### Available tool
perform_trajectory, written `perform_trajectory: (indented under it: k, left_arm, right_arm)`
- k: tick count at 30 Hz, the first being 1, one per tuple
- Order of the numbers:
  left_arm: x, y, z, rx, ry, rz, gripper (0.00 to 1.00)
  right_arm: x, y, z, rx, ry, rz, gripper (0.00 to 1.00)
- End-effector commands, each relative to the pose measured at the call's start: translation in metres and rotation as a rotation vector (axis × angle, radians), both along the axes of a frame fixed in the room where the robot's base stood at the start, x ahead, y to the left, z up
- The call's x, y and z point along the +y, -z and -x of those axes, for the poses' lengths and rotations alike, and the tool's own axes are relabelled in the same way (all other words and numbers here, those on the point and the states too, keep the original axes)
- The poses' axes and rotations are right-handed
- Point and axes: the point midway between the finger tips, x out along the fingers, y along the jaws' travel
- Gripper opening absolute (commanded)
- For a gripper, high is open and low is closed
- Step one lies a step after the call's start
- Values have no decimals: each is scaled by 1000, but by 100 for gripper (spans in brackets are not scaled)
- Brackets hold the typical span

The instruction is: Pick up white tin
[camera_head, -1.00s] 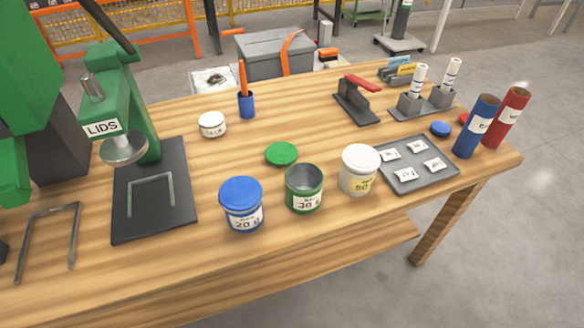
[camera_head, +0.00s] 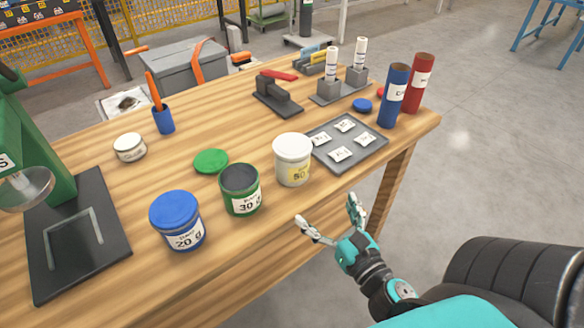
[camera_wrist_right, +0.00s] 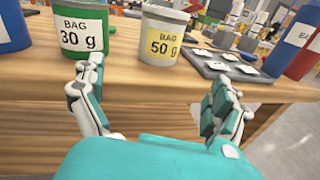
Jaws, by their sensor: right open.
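The white tin (camera_head: 293,160) stands upright on the table near its front edge, with a white lid and a yellow "50 g" label. It also shows in the right wrist view (camera_wrist_right: 161,36), ahead of the fingers. My right gripper (camera_head: 328,220) is open and empty, in front of the table edge and to the lower right of the white tin, apart from it. In the right wrist view its two fingers (camera_wrist_right: 158,98) are spread wide. My left gripper is not in view.
An open green tin (camera_head: 241,190) stands just left of the white tin, and a blue tin (camera_head: 177,222) further left. A grey tray (camera_head: 346,145) with white packets lies right behind it. Blue (camera_head: 394,98) and red (camera_head: 419,84) tubes stand at the right corner.

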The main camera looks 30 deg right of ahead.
Motion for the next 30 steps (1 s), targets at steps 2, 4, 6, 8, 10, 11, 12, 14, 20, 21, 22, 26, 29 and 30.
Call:
perform_trajectory:
  k: [2,4,6,8,10,11,12,14,20,21,22,26,29,30]
  left_arm:
    - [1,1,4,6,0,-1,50]
    - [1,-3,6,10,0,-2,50]
    - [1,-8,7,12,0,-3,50]
    - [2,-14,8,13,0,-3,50]
    - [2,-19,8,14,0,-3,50]
    - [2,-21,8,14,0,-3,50]
    - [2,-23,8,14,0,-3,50]
    - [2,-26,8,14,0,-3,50]
    - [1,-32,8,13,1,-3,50]
    - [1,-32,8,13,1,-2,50]
    - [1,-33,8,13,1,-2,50]
    - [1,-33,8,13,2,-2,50]
    - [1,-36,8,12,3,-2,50]
    - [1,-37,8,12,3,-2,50]
  right_arm:
    - [0,-16,1,-21,-4,72,100]
    - [0,-24,-5,-30,-7,101,100]
    - [-1,-28,-16,-33,-9,109,100]
    - [-3,-29,-28,-34,-9,109,100]
    - [-5,-29,-44,-35,-10,106,100]
    - [-6,-29,-51,-33,-8,107,100]
    - [-8,-28,-59,-34,-8,106,100]
    - [-9,-28,-73,-33,-7,105,100]
    - [-14,-25,-107,-31,-6,103,100]
    - [-14,-24,-112,-30,-6,102,100]
    - [-15,-24,-114,-29,-6,102,100]
    - [-16,-23,-121,-29,-6,101,100]
    - [-17,-23,-131,-30,-5,100,100]
    - [-18,-23,-137,-30,-5,100,100]
